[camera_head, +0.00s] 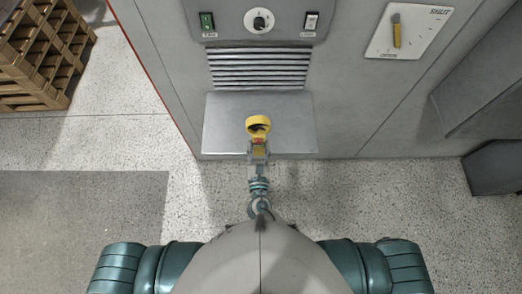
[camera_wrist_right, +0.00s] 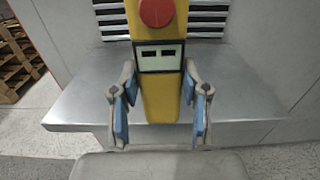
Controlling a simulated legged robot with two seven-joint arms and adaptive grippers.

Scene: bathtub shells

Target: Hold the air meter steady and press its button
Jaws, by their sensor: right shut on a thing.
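The yellow air meter (camera_head: 258,125) is upright in front of the grey machine panel in the head view, with a ring-shaped top. The button is partly cut off by the top edge. My right gripper (camera_wrist_right: 159,88) is shut on the meter's lower body, one blue-padded finger on each side. This gripper (camera_head: 258,151) also shows in the head view, below the meter's head. My left gripper is not in view.
A grey metal shelf (camera_head: 222,125) juts from the machine behind and under the meter. Above it are a slatted vent (camera_head: 259,69), a dial (camera_head: 259,21), two switches and a yellow-handled lever (camera_head: 397,32). Wooden pallets (camera_head: 40,50) stand at the far left; the floor there is open.

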